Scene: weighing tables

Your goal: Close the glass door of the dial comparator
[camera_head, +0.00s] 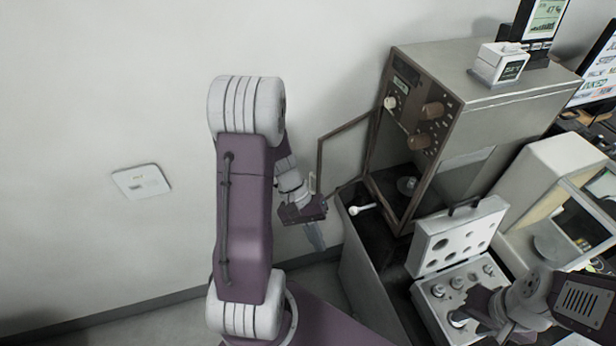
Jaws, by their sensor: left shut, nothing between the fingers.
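The dial comparator (440,125) is a tall metal cabinet with brown knobs on its front. Its glass door (345,155), a pane in a thin brown frame, stands swung open to the left of the cabinet. The interior, with a small pan, is exposed. My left gripper (317,238) is shut and empty, pointing down just below the door's outer edge. The arm's wrist is close to that edge; I cannot tell whether they touch. My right gripper (476,312) is at the weight box, partly hidden by its own wrist, so its jaws are unclear.
An open weight box (455,240) with several weights stands in front of the comparator. A white balance (555,195) is to its right. A white spoon-like tool (362,209) lies on the dark bench by the door. A small device and displays are at the upper right.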

